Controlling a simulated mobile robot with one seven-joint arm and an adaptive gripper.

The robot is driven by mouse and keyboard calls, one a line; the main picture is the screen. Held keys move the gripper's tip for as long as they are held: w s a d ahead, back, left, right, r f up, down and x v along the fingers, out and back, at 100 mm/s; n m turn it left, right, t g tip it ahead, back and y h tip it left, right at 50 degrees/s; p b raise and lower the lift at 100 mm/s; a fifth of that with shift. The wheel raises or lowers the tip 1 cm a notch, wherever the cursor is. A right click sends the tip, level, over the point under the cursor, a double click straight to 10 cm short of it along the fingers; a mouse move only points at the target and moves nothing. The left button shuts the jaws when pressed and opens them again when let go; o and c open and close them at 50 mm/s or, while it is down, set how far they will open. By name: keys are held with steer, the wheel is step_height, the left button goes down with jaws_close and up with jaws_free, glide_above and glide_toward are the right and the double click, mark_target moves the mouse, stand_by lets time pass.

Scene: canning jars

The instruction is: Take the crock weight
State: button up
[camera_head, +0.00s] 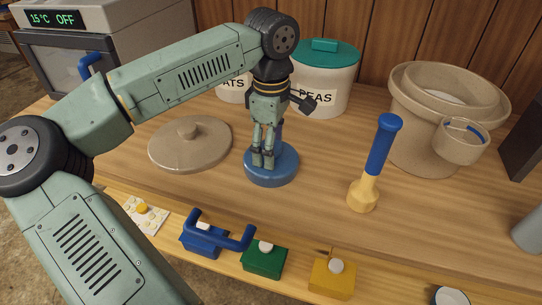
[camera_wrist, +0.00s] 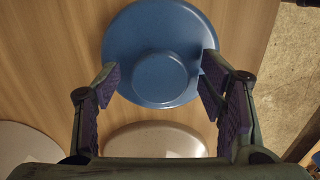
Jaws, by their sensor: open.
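A blue round disc with a raised round middle, which I take for the crock weight (camera_head: 271,178), lies on the wooden counter. In the wrist view the crock weight (camera_wrist: 165,22) shows from above, its raised middle between my fingers. My gripper (camera_head: 263,162) points down over the disc, hiding part of its top in the head view. In the wrist view my gripper (camera_wrist: 160,85) is open, with one finger on each side of the raised middle. I cannot tell whether the fingers touch the disc.
A beige crock (camera_head: 405,140) stands at the back right, with a cup on its side. A beige lid (camera_head: 180,150) lies left of the disc. A blue-handled tool (camera_head: 378,155) stands to the right. Blue, green and yellow blocks line the front. A canister (camera_head: 325,85) stands behind.

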steer(key=shift+f, duration=0.15)
jaws_close()
stand_by(0.8)
